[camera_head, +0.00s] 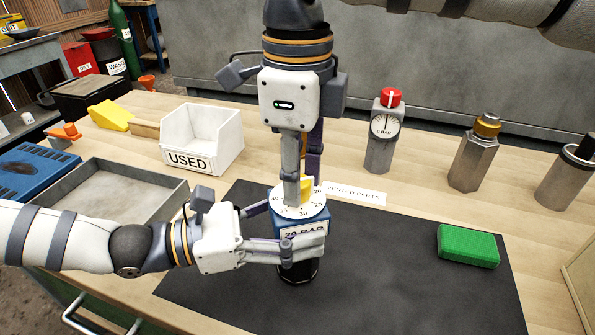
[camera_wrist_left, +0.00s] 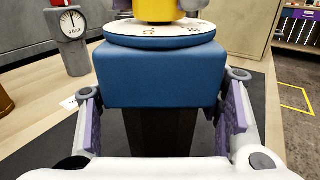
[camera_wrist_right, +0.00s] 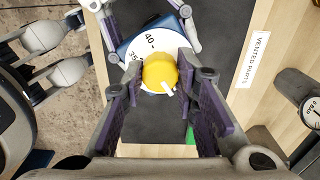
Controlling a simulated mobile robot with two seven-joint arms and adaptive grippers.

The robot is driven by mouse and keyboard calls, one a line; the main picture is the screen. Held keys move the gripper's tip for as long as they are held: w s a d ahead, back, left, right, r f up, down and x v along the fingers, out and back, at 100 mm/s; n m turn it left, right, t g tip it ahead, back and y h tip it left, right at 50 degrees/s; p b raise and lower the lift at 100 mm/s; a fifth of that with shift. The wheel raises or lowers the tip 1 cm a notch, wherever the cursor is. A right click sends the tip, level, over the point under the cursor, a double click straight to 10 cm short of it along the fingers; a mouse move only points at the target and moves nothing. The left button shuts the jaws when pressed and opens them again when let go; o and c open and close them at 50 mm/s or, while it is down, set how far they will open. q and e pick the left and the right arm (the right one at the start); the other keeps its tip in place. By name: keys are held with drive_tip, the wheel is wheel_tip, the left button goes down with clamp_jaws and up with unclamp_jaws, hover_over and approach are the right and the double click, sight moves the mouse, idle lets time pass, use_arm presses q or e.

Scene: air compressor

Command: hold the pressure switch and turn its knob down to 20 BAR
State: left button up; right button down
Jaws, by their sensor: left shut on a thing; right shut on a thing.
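The pressure switch (camera_head: 287,222) stands upright on the black mat (camera_head: 390,275). It has a blue body, a white numbered dial (camera_head: 318,205) and a yellow knob (camera_head: 307,184) on top. Its front label reads about 20 BAR, partly covered by a finger. My left gripper (camera_head: 279,230) is shut on the switch from the left; in the left wrist view the blue body (camera_wrist_left: 160,75) sits between its fingers. My right gripper (camera_head: 300,188) points down from above and is shut on the knob, which shows between its fingers in the right wrist view (camera_wrist_right: 159,70). The knob's exact reading is hidden.
A white bin marked USED (camera_head: 225,152) and a grey tray (camera_head: 178,190) stand to the left. A gauge with a red top (camera_head: 384,130) and two metal fittings stand at the back right. A green block (camera_head: 468,246) lies on the mat, whose right part is otherwise clear.

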drive_tip(key=shift+d+n, duration=0.1)
drive_tip(key=shift+n, duration=0.6)
drive_tip(key=c, duration=1.2)
unclamp_jaws()
drive_tip(key=shift+c, duration=0.2)
wheel_tip(320, 180, up, 12)
use_arm(q)
drive_tip(key=o, duration=1.8)
drive_tip(key=shift+c, duration=0.2)
